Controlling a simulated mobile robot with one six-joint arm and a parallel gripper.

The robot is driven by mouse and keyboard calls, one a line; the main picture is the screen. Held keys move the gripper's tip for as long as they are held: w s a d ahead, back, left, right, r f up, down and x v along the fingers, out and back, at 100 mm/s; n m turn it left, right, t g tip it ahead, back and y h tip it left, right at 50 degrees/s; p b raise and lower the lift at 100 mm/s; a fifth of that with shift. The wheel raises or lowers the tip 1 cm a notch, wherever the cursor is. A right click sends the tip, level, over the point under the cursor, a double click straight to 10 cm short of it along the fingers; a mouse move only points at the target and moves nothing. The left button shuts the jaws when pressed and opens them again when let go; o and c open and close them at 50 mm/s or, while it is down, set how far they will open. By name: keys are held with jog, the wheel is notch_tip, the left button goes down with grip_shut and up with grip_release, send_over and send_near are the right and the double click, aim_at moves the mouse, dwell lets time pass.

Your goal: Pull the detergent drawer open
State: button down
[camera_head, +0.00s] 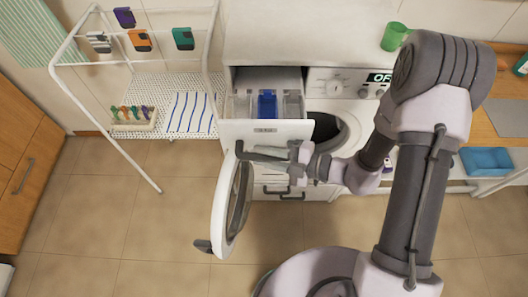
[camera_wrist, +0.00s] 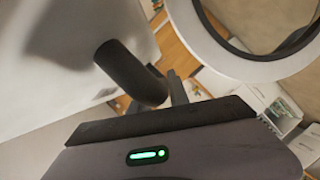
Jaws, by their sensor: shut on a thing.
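The detergent drawer (camera_head: 224,131) is pulled out of the white washing machine (camera_head: 315,84) in the head view. Its open top shows compartments, one with a blue insert (camera_head: 267,104). The drawer's grey bar handle (camera_head: 262,157) sits at its front. My gripper (camera_head: 291,160) is at the right end of this handle and shut on it. In the wrist view the dark rounded handle (camera_wrist: 130,72) runs to my gripper (camera_wrist: 176,88). The exact contact is partly hidden by the gripper body.
The round washer door (camera_head: 219,205) stands open just below and left of the drawer, close to my gripper. A white drying rack (camera_head: 133,163) stands at the left. A green cup (camera_head: 395,37) is on top of the machine. Tiled floor in front is clear.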

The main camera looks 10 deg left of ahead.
jog(key=c, duration=1.3)
grip_release()
jog(key=shift+o, duration=0.2)
jog(key=p+v, duration=0.1)
jog(key=v, duration=1.6)
jog(key=shift+d+r, duration=0.2)
